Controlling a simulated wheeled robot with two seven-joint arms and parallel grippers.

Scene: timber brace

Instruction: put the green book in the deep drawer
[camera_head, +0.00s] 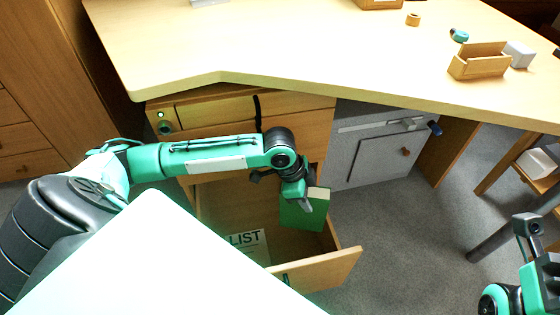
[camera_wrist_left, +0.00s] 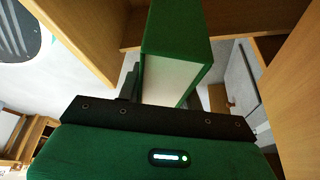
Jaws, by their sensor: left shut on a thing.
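The green book (camera_head: 306,212) is held upright in my left gripper (camera_head: 306,199), over the open deep drawer (camera_head: 342,266). In the left wrist view the book (camera_wrist_left: 181,40) shows its green cover and pale page edge, with the gripper shut on it. Whether the book touches the drawer floor cannot be told. My right gripper (camera_head: 530,228) is at the right edge, partly cut off; its jaws are unclear.
The desk top (camera_head: 300,50) overhangs the drawers. A grey cabinet (camera_head: 375,150) stands right of the open drawer. A wooden box (camera_head: 480,62), a tape roll (camera_head: 413,19) and a teal item (camera_head: 459,35) lie on the desk. Grey floor is clear right of the drawer.

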